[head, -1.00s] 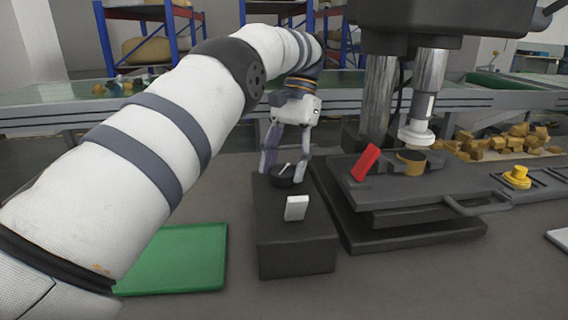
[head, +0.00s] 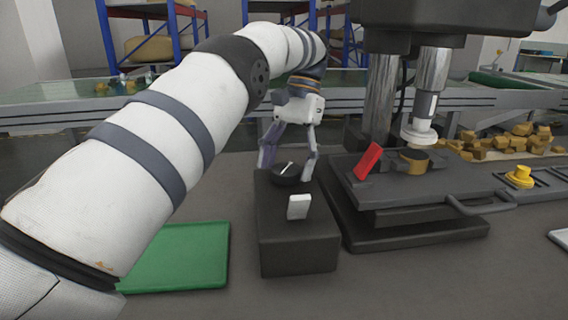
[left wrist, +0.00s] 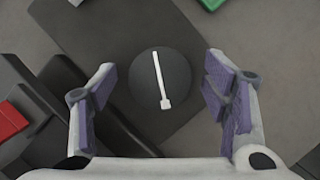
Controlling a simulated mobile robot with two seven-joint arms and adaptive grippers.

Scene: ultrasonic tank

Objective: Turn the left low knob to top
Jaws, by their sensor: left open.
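The knob (head: 286,173) is a round black dial with a white pointer line, on top of a dark box (head: 297,250). In the left wrist view the dial (left wrist: 176,82) lies between the fingers, its pointer running from upper middle down to a white block-shaped end near the lower edge. My left gripper (head: 287,172) is open, with one finger on each side of the dial. The wrist view shows a gap between each finger (left wrist: 160,100) and the dial. My right gripper is in neither view.
A green tray (head: 180,258) lies to the left. Wooden blocks (head: 525,140) lie behind.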

